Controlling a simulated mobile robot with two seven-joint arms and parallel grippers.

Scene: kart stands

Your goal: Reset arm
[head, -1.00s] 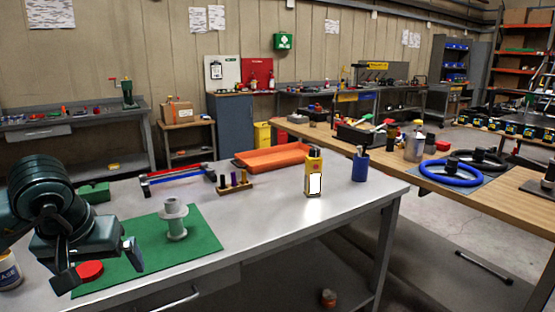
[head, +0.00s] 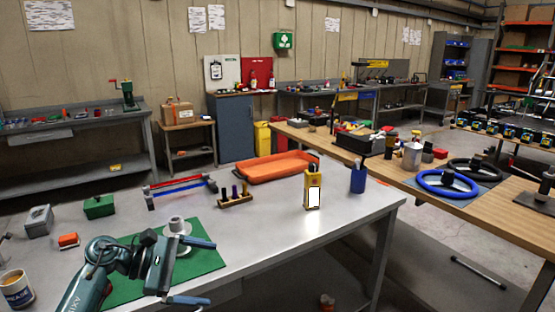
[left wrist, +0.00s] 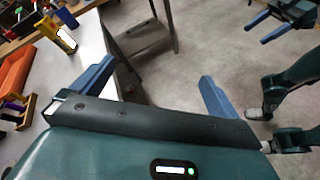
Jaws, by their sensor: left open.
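My left gripper (head: 200,272) is over the front part of the green mat (head: 208,262) on the near metal table, low in the head view. Its two blue fingers are spread apart with nothing between them, pointing right. A grey spool-like part (head: 176,229) stands on the mat just behind the gripper, partly covered by it. In the left wrist view the left gripper (left wrist: 155,82) is open and empty, with floor and the table edge beyond. My right gripper (left wrist: 268,25) shows at that view's upper right, its fingers apart and empty. It is not in the head view.
On the metal table (head: 280,228) are a yellow bottle (head: 312,187), a blue cup (head: 357,180), an orange tray (head: 280,168), a wooden peg rack (head: 237,200), a green box (head: 98,207) and a mug (head: 16,290). The table's right front is clear.

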